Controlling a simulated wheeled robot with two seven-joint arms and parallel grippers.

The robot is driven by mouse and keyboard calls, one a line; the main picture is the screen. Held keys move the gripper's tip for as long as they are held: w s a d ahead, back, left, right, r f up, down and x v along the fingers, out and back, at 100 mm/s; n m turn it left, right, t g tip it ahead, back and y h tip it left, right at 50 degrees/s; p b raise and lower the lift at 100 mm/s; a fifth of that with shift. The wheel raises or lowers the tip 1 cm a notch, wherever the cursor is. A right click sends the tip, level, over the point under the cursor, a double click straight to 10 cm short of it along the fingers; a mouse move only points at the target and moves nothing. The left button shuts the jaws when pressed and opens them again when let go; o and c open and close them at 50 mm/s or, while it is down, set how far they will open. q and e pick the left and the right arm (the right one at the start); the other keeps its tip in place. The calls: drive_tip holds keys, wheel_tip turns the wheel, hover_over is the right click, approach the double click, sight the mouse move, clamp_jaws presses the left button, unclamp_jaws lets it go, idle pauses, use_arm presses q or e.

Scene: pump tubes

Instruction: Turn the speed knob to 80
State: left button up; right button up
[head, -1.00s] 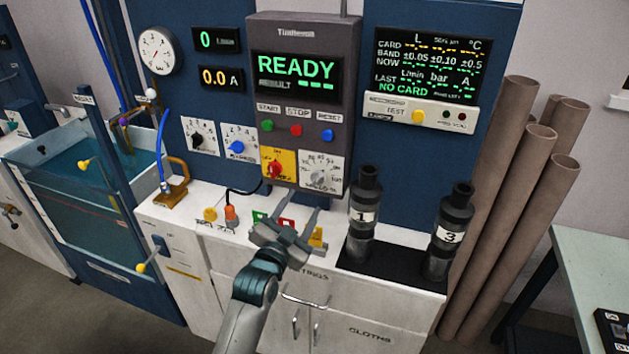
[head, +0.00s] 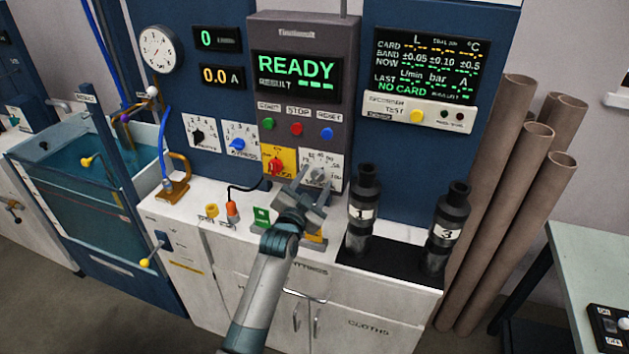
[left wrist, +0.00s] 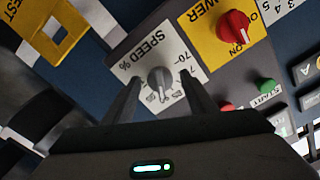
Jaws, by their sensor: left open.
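The speed knob (head: 319,176) is a grey dial on a white scale plate at the lower right of the grey control box. In the left wrist view the knob (left wrist: 160,78) shows on its plate marked "SPEED %". My left gripper (head: 314,179) is open in front of the plate, and its fingers partly cover the plate in the head view. In the left wrist view the open fingers (left wrist: 160,85) stand to either side of the knob; I cannot tell whether they touch it. The knob's exact setting is too small to read. My right gripper is not in view.
Left of the speed plate is a red power knob (head: 276,166) on yellow. Start, stop and reset buttons (head: 296,129) sit above. Black pump tubes marked 1 (head: 361,212) and 3 (head: 447,235) stand to the right. The display (head: 295,68) reads READY.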

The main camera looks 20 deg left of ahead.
use_arm(q)
drive_tip(key=c, duration=1)
drive_tip(key=shift+c, duration=0.2)
drive_tip(key=shift+n, duration=0.4)
drive_tip(key=n+p, duration=0.1)
drive_tip(key=n, duration=0.4)
drive_tip(key=shift+r+p, duration=0.1)
drive_tip(key=shift+p, duration=0.2)
drive_tip(key=n+p, duration=0.1)
drive_tip(key=n, duration=0.5)
drive_tip(key=o, duration=1)
